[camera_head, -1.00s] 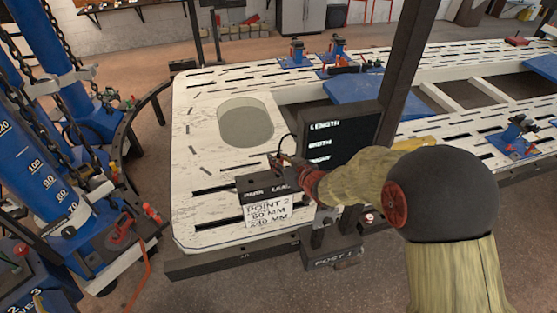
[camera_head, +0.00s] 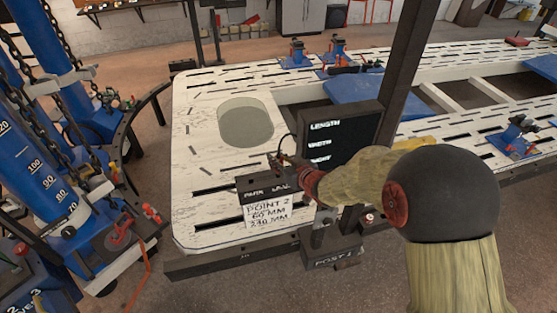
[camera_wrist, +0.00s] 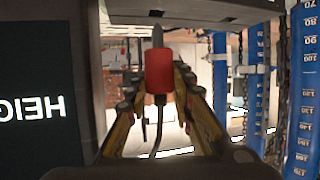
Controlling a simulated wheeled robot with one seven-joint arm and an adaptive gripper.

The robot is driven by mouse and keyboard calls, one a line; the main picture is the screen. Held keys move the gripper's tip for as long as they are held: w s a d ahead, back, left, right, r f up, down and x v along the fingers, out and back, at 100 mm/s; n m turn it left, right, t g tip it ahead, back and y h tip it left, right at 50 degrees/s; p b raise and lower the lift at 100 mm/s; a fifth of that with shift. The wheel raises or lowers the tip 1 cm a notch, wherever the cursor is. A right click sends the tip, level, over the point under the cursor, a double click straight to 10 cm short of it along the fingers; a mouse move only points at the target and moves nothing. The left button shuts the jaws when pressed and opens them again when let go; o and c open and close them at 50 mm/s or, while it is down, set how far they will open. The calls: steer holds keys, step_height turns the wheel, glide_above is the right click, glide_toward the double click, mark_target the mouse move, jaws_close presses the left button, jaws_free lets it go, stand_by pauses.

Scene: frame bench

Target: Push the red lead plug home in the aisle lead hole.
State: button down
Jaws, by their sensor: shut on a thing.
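The red lead plug (camera_wrist: 158,68) is between the fingers of my gripper (camera_wrist: 158,84) in the wrist view. I cannot tell whether the pin touches or enters anything. In the head view my gripper (camera_head: 284,163) is at the upper right of a dark box (camera_head: 262,184) with small lettering that seems to read "PARK" and "LEAD". The thin cable arches above the fingertips. No lead hole can be made out, and the plug is hardly visible there.
A dark display panel (camera_head: 345,132) and a dark post (camera_head: 400,75) stand close behind my gripper. A written card (camera_head: 268,215) hangs on the box front. The white slotted bench (camera_head: 200,110) spreads behind and left. Blue columns with chains (camera_head: 40,165) stand at far left.

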steer(key=shift+f+b, duration=1.55)
steer(key=shift+f, duration=0.45)
steer(key=c, duration=1.5)
jaws_free()
steer(key=shift+o, duration=0.2)
steer(key=v, duration=1.2)
steer(key=shift+f, duration=0.1)
